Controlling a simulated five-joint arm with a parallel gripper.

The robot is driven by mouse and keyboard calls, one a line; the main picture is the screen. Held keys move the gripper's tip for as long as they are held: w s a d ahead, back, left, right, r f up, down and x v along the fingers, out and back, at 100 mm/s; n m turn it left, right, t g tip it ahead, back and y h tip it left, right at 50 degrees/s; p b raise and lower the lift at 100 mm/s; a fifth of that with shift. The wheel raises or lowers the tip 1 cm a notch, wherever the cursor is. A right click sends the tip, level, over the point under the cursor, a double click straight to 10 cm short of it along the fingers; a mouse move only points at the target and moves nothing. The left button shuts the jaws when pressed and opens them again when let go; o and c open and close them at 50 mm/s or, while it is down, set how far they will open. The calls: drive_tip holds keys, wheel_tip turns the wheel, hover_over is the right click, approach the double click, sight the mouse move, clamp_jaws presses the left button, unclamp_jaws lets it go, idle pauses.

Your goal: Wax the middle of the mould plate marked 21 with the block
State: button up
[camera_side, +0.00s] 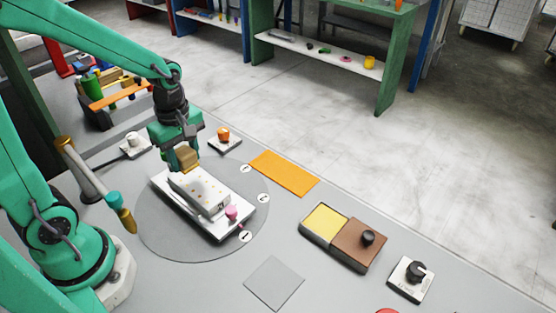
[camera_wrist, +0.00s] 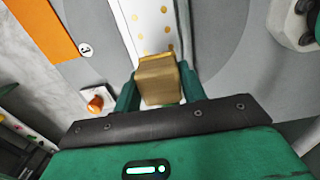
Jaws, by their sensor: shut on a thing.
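My gripper (camera_side: 187,152) is shut on a tan block (camera_side: 186,158), which also shows between the fingers in the wrist view (camera_wrist: 159,80). The block is over the far end of a white mould plate (camera_side: 213,200) with yellow spots on its top. I cannot tell whether the block touches the plate. The plate also shows in the wrist view (camera_wrist: 138,12), running away beyond the block. It lies on a wider white base with a pink knob (camera_side: 232,212) at its near end. No number 21 is legible on it.
The base sits on a round grey disc (camera_side: 158,241) with small white markers. An orange strip (camera_side: 284,173), an open tin with a yellow pad (camera_side: 325,223) and brown part (camera_side: 358,244), and a dial box (camera_side: 411,279) lie to the right. An orange-knobbed box (camera_side: 224,137) stands behind.

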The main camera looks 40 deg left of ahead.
sight(211, 195)
drive_tip(key=shift+f, duration=1.6)
drive_tip(key=shift+d+f, duration=0.5)
drive_tip(key=shift+f, duration=0.05)
drive_tip(key=shift+c, duration=0.3)
drive_tip(key=shift+d, duration=3.2)
drive_tip(key=shift+a, duration=3.65)
drive_tip(key=shift+d, duration=3.7)
drive_tip(key=shift+a, duration=3.8)
drive_tip(key=shift+r, duration=4.05)
drive_tip(key=shift+d, duration=0.1)
